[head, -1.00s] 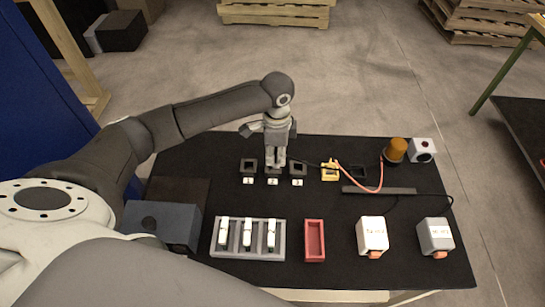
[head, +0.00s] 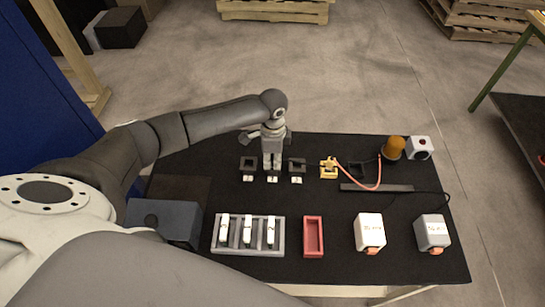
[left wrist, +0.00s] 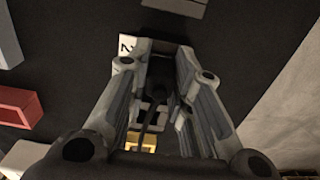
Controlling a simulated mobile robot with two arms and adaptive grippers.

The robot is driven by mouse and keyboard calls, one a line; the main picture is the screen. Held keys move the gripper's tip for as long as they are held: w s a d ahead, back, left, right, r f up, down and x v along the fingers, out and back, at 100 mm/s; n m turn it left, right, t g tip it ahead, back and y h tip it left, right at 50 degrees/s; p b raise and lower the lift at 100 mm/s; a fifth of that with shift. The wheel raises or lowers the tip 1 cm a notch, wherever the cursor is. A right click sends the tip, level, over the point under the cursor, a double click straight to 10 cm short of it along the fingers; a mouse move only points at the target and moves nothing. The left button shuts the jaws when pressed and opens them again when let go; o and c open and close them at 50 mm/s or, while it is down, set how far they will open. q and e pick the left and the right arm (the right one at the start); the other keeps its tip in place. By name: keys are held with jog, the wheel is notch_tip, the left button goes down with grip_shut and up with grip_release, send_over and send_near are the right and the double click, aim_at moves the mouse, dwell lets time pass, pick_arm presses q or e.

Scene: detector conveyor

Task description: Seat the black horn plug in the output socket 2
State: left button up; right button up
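My left gripper (head: 272,166) points down over the middle of three black sockets in the head view. A white label reading 2 (left wrist: 124,45) shows beside its fingers in the left wrist view. Between the fingers is a dark block, which looks like the black horn plug (left wrist: 160,74), with a black cable (left wrist: 150,118) running from it. The fingers look shut on it. The middle socket, output socket 2, is mostly hidden by the fingers, so I cannot tell how deep the plug sits. The right gripper is not in view.
Black sockets stand left (head: 248,164) and right (head: 298,164) of the gripper. A yellow connector block (head: 328,169) with an orange cable is further right. An amber beacon (head: 394,148), grey rack (head: 282,238), red tray (head: 313,237) and two boxes (head: 370,231) (head: 432,232) share the black table.

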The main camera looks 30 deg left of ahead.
pick_arm(q)
jog(key=o, duration=0.3)
jog(key=shift+o, duration=0.2)
notch_tip(320, 180, up, 12)
jog(key=b, duration=0.1)
jog(key=shift+r, duration=0.2)
dwell(0.5)
